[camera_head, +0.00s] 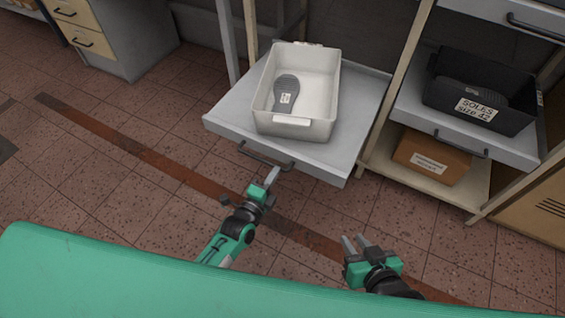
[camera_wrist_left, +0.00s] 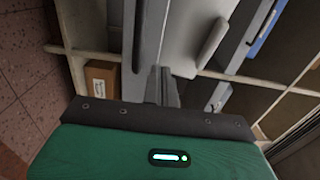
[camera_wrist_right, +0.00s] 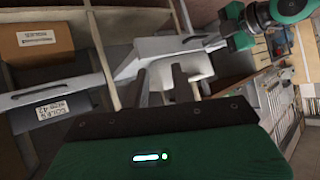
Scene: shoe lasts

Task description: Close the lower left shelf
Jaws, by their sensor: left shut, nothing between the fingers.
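The lower left shelf (camera_head: 355,115) is a light grey pull-out board that stands out from the rack. Its dark bar handle (camera_head: 266,158) is on the front edge. A white bin (camera_head: 322,85) with a dark shoe sole (camera_head: 286,92) in it sits on the shelf. My left gripper (camera_head: 274,174) is shut and empty, just in front of the shelf's front edge by the handle's right end. I cannot tell whether it touches. Its closed fingers also show in the left wrist view (camera_wrist_left: 161,84). My right gripper (camera_head: 354,242) is open and empty, low and right of the shelf.
To the right, another shelf (camera_head: 417,129) bears a black bin (camera_head: 440,97) labelled soles size 42. A cardboard box (camera_head: 432,157) stands below it. Wooden rack posts (camera_head: 385,108) flank the shelf. A drawer cabinet (camera_head: 120,40) is at the upper left. The tiled floor in front is clear.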

